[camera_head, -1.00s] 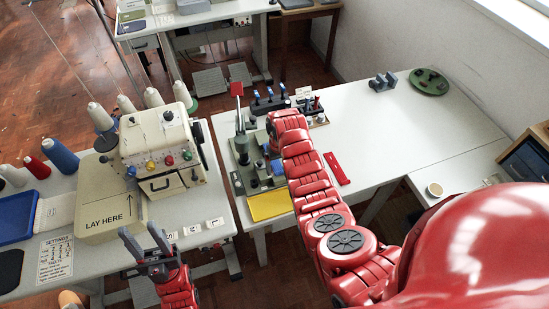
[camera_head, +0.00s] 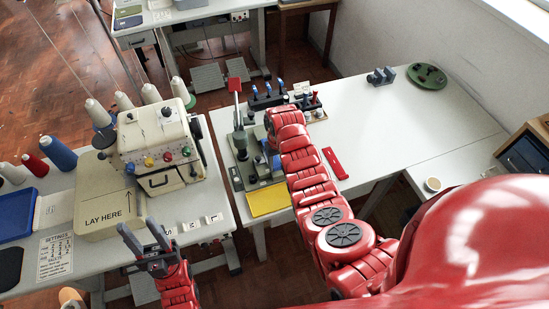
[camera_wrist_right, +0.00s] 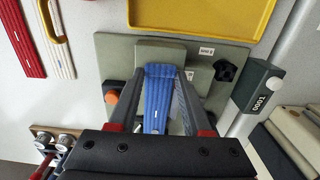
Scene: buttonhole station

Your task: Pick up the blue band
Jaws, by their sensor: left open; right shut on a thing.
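The blue ribbed band (camera_wrist_right: 158,95) shows in the right wrist view, between the two fingers of my right gripper (camera_wrist_right: 160,100). The right gripper is shut on it, over a grey-green fixture (camera_wrist_right: 112,50); whether the band touches the fixture is hard to tell. In the head view my right arm hides most of that gripper and the band. My left gripper (camera_head: 146,243) is open and empty, in front of the cream sewing machine.
A yellow tray (camera_head: 268,201) lies in front of the fixture. A red band (camera_head: 335,163) lies on the white table (camera_head: 420,130); a white band (camera_wrist_right: 57,42) shows in the wrist view. A lever with a red top (camera_head: 235,86) stands behind. The table's right side is mostly clear.

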